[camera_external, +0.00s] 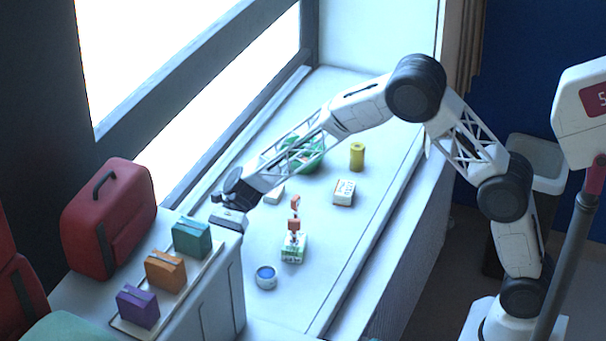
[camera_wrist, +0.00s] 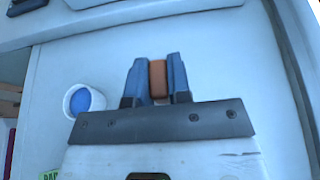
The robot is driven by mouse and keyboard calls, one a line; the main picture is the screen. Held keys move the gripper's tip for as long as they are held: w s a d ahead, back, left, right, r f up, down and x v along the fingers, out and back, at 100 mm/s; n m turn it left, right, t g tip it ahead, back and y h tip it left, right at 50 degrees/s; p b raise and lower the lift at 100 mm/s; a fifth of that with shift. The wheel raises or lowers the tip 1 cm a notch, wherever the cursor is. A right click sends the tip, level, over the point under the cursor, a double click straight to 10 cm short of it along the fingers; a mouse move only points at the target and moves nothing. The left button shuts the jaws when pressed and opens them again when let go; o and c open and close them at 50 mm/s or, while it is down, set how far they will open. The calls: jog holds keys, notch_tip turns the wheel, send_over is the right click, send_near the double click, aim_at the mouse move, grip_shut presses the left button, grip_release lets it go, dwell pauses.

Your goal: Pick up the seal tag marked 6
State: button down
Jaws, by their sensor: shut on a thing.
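In the wrist view my gripper (camera_wrist: 157,80) has its two blue fingers closed on a small orange-brown piece (camera_wrist: 158,76). No number is readable on this piece, so I cannot tell if it is the seal tag marked 6. In the external view my gripper (camera_external: 228,217) is beside the cabinet top, at the left of the white sill; its fingertips and the held piece are hidden there. Two small orange pieces, an upper one (camera_external: 295,202) and a lower one (camera_external: 293,225), show above a green-and-white box (camera_external: 293,249); their markings are too small to read.
A white cup with blue inside (camera_external: 266,277) stands on the sill (camera_external: 325,235); it also shows in the wrist view (camera_wrist: 84,100). A yellow cylinder (camera_external: 357,156), a white labelled box (camera_external: 343,192) and a green item (camera_external: 305,155) stand farther back. A red case (camera_external: 108,220) and coloured boxes (camera_external: 165,270) occupy the cabinet.

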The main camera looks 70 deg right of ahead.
jog(key=shift+r, duration=3.5)
